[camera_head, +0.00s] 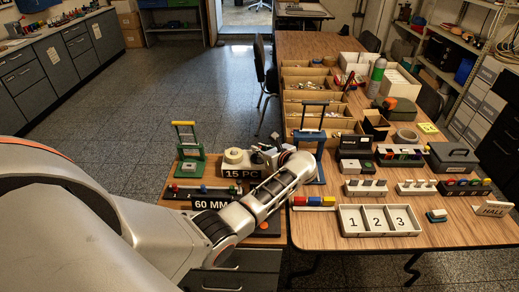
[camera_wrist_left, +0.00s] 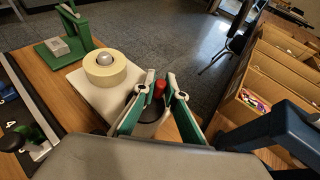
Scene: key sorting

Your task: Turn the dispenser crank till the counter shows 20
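The dispenser's black counter plate (camera_head: 240,174) reads "15 PC" in the head view; my left arm covers its right end. In the left wrist view the dispenser is a pale body (camera_wrist_left: 98,97) with a cream ring (camera_wrist_left: 104,71) on top and a grey dome inside. The crank's red knob (camera_wrist_left: 159,89) stands right of it above a dark round part. My left gripper (camera_wrist_left: 161,83) has one finger on each side of the red knob, closed in close around it. In the head view my own wrist mostly hides the crank. My right gripper is not in view.
A blue stand (camera_head: 311,145) rises close to my left wrist on the right. Cardboard bins (camera_head: 305,105) and a numbered tray (camera_head: 380,233) are on the larger table.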

